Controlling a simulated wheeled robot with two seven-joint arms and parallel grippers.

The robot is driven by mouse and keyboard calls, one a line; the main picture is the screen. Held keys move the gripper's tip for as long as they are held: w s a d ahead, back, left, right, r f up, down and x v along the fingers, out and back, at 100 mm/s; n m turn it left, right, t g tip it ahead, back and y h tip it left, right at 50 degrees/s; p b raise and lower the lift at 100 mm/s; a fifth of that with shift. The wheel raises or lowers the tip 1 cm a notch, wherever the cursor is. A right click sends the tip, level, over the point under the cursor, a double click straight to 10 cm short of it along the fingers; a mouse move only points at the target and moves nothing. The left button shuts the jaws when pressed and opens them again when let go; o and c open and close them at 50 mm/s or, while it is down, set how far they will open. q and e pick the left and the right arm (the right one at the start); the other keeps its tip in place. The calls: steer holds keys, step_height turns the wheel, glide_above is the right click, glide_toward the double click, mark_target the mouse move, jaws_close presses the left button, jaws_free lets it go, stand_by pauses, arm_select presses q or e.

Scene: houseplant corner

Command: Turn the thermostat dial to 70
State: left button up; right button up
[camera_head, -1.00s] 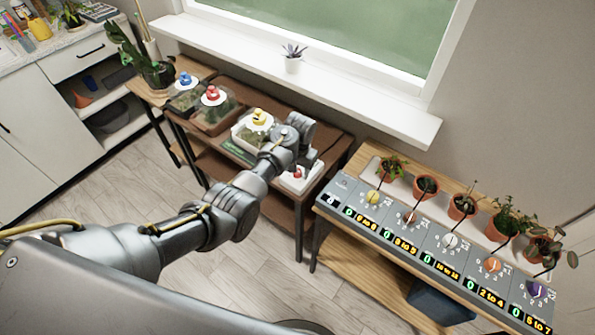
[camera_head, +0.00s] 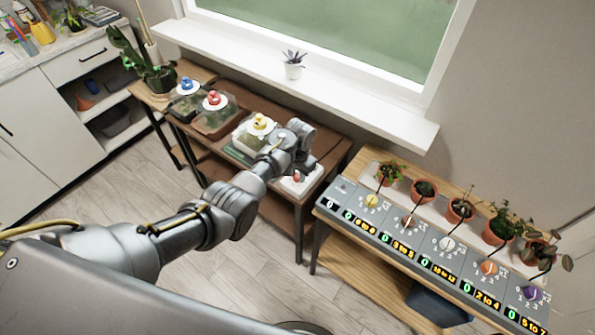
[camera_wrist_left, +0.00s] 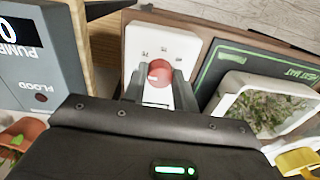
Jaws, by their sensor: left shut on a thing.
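The thermostat is a white plate (camera_wrist_left: 158,38) with a round red dial (camera_wrist_left: 159,73) and small printed numbers, too small to read surely. A pale mark shows on the dial's face. In the wrist view my left gripper (camera_wrist_left: 157,86) has one finger on each side of the dial and is shut on it. In the head view the plate (camera_head: 312,181) lies at the right end of the brown table, with the red dial (camera_head: 296,177) partly hidden by my left gripper (camera_head: 298,168). My right gripper is not in view.
A heat mat (camera_wrist_left: 223,57) with a planted tray (camera_wrist_left: 228,98) lies beside the plate. Trays with yellow (camera_head: 259,120), red (camera_head: 213,97) and blue (camera_head: 186,83) knobs line the table. A grey pump panel (camera_head: 420,256) with potted plants behind stands to the right.

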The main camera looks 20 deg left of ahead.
mark_target(298, 176)
arm_select(q)
steer(key=m+p, duration=0.1)
steer(key=m, duration=0.2)
steer(key=shift+r+m, duration=0.1)
steer(key=shift+m, duration=0.2)
steer(key=shift+m+p, duration=0.55)
steer(key=shift+m, duration=1.15)
steer(key=o, duration=1)
steer(key=shift+s+r+p, duration=0.2)
steer(key=shift+r+p, duration=0.85)
steer(key=shift+r, duration=4.25)
steer(key=shift+f, duration=0.1)
